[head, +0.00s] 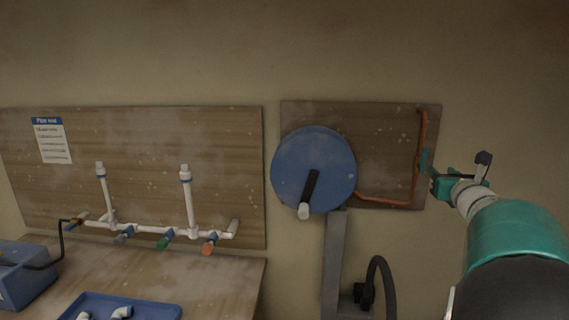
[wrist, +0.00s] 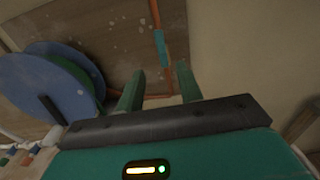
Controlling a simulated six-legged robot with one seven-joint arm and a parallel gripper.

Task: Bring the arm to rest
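My arm reaches in from the right in the head view, and my gripper (head: 436,178) is in front of the wall near the right edge of a brown board. In the wrist view my gripper (wrist: 161,72) shows two green fingers standing apart with nothing between them. Beyond the fingers, an orange pipe (wrist: 155,14) carries a teal sleeve (wrist: 161,47). The sleeve (head: 423,160) also shows in the head view, left of my gripper. A gap shows between the fingertips and the sleeve in the wrist view, but its depth is hard to judge.
A blue disc (head: 298,165) with a dark crank handle stands left of the pipe on a grey post (head: 334,262). A bench (head: 215,283) at left holds white pipework (head: 150,229), a blue tray (head: 160,309) and a blue box (head: 28,282). Wall right of the board is bare.

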